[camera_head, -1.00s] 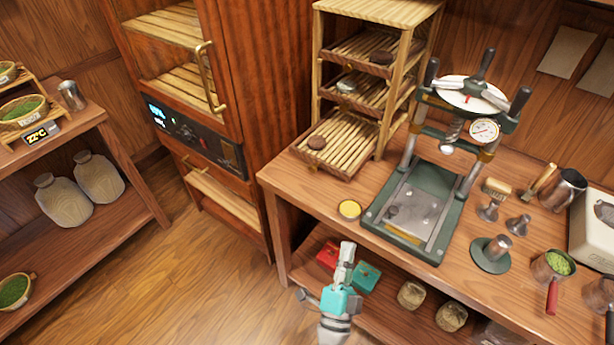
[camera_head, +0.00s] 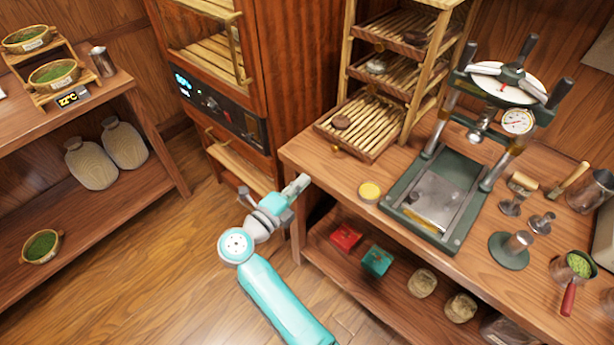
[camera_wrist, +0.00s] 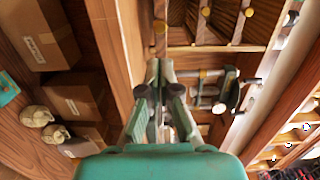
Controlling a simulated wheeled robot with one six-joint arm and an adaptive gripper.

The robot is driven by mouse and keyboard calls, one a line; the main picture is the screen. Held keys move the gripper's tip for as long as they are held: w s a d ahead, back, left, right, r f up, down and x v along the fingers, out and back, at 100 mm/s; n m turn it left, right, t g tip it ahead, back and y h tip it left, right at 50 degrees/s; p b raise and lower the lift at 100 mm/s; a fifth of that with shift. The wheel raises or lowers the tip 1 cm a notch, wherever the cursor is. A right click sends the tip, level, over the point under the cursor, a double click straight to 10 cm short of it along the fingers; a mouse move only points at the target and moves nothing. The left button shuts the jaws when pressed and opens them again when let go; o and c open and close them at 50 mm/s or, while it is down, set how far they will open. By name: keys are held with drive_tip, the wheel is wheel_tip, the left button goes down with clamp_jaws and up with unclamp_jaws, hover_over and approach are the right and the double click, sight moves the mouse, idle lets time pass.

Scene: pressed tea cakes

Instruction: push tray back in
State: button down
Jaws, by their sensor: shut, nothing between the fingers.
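The slatted wooden rack (camera_head: 408,95) stands on the worktable and holds several trays. Its lowest tray (camera_head: 377,130) sticks out toward the front left, farther than the trays above. A dark round tea cake (camera_head: 341,122) lies on it, and a small brass knob (camera_head: 336,149) is on its front edge.
A green press (camera_head: 440,195) stands right of the rack, with a small yellow tin (camera_head: 370,191) between them near the table edge. A tall wooden cabinet (camera_head: 300,70) rises behind the table's left end. The floor (camera_head: 180,260) at left is open.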

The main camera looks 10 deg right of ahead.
sight(362, 127)
drive_tip(key=x, duration=1.1)
drive_tip(key=shift+w+d, duration=0.2)
drive_tip(key=shift+d, duration=0.1)
drive_tip(key=shift+w+d, duration=0.1)
drive_tip(key=shift+d, duration=0.05)
drive_tip(key=shift+d, duration=0.1)
drive_tip(key=x, duration=1.4)
drive_tip(key=shift+d+r, duration=0.25)
drive_tip(key=shift+d, duration=0.3)
drive_tip(key=shift+w+d+r, duration=0.1)
drive_tip(key=shift+w+d, duration=0.05)
drive_tip(key=shift+d, duration=0.25)
